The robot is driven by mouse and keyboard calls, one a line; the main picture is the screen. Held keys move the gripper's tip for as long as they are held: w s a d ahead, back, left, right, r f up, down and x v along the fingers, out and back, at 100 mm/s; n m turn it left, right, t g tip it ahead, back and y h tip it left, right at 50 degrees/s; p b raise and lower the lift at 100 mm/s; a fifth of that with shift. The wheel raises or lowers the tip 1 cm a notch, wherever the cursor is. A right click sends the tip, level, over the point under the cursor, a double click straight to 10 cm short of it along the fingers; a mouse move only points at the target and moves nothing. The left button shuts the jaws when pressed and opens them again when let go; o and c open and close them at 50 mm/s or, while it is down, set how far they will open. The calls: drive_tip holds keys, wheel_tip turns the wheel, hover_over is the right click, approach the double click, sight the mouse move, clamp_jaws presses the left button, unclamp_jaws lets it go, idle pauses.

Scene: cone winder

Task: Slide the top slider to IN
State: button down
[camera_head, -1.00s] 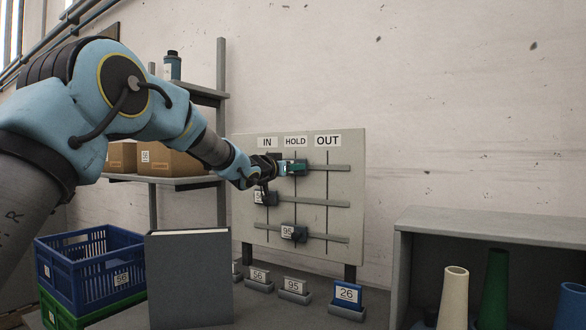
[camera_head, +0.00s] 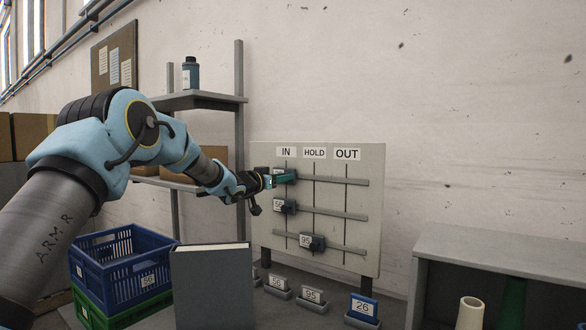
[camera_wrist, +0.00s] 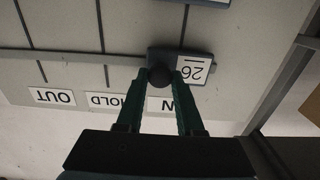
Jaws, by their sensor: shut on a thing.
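The top slider (camera_wrist: 180,56) is a dark block with a white 26 card and a round knob. In the wrist view, which shows the board upside down, it sits on the top rail by the IN label (camera_wrist: 160,104). My gripper (camera_wrist: 160,76) is shut on the knob, one teal finger on each side. In the head view my gripper (camera_head: 284,178) is at the top rail (camera_head: 335,180), below the IN label (camera_head: 286,152), and mostly hides the slider. The HOLD label (camera_head: 314,153) and OUT label (camera_head: 346,154) are to the right.
The middle slider (camera_head: 284,206) is under IN and the bottom slider (camera_head: 311,242) under HOLD. A grey shelf post (camera_head: 240,130) is close on the left. The board's right side is clear.

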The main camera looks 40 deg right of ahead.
drive_tip(key=shift+w+a+r, duration=0.1)
drive_tip(key=shift+w+a, duration=0.05)
drive_tip(key=shift+w, duration=0.1)
drive_tip(key=c, duration=0.6)
unclamp_jaws()
drive_tip(key=shift+o, duration=0.2)
drive_tip(key=b+v, duration=0.4)
drive_tip(key=v, duration=0.6)
drive_tip(key=shift+a, duration=0.35)
